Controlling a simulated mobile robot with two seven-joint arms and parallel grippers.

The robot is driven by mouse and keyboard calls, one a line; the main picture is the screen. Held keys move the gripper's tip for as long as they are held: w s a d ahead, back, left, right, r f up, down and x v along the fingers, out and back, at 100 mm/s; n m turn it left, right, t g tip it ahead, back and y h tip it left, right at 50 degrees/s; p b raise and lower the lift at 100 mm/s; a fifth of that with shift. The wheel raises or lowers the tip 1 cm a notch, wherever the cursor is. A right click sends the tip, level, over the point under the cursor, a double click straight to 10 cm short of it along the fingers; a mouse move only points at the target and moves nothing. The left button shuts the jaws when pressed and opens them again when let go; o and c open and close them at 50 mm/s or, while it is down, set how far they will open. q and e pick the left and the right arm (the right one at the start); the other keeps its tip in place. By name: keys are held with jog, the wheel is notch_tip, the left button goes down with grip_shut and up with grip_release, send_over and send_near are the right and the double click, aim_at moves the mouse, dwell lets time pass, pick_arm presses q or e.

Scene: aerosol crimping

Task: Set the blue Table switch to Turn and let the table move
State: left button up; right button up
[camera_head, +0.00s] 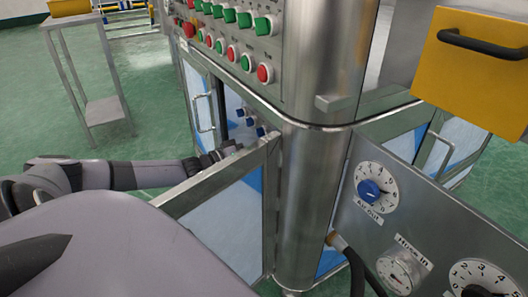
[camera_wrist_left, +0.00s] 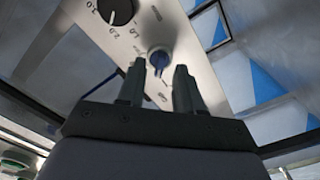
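My left gripper (camera_wrist_left: 160,72) is open, with one finger on each side of the handle at the tips. Contact is not clear. In the head view my left arm reaches in from the left, and its gripper (camera_head: 228,149) is at the cabinet opening, partly hidden by the door edge. Small blue switches (camera_head: 250,121) show just above it. My right gripper is not in view.
An open framed door (camera_head: 222,215) stands right beside my left forearm. A steel column (camera_head: 310,200) rises to its right. Green and red buttons (camera_head: 232,52) fill the panel above. A black dial (camera_wrist_left: 116,10) sits near the blue switch. A side table (camera_head: 103,110) stands far left.

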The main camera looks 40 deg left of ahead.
pick_arm(q)
jog(key=shift+x, duration=0.8)
grip_shut()
